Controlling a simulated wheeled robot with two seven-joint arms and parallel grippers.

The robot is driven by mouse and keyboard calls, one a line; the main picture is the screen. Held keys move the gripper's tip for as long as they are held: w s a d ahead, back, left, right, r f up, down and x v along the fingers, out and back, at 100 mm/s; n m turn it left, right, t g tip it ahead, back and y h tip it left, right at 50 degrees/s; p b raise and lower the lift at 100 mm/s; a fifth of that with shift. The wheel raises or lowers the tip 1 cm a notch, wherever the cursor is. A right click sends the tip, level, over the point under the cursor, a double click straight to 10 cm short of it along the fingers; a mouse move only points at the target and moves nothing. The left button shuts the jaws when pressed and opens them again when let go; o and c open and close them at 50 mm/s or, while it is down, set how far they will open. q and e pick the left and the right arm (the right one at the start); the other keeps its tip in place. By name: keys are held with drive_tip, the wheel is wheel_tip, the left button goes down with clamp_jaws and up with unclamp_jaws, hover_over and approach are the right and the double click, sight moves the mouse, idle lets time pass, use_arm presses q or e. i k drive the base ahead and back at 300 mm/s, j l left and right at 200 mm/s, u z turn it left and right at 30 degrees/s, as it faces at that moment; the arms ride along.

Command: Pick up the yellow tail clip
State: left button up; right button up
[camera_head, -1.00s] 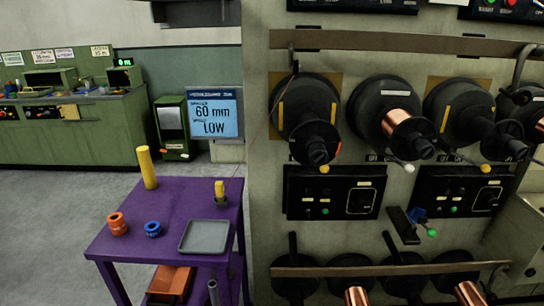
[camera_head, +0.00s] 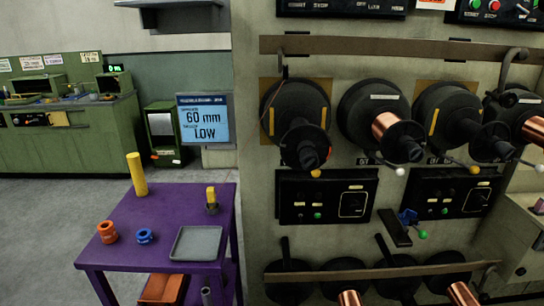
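A small yellow piece (camera_head: 211,192), which may be the yellow tail clip, stands upright in a dark holder (camera_head: 212,208) at the back right of the purple cart (camera_head: 180,218). It is too small to tell its shape. A taller plain yellow cylinder (camera_head: 137,174) stands at the cart's back left. Neither of my grippers shows in the head view.
The cart also bears an orange spool (camera_head: 107,232), a blue ring-shaped piece (camera_head: 144,236) and an empty grey tray (camera_head: 196,243). A machine wall with black spools (camera_head: 297,110) rises to the right. Grey floor (camera_head: 60,215) is open left of the cart.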

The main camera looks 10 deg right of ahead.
sight(210, 192)
drive_tip(key=i+j+u, duration=0.15)
drive_tip(key=i+j, duration=1.25)
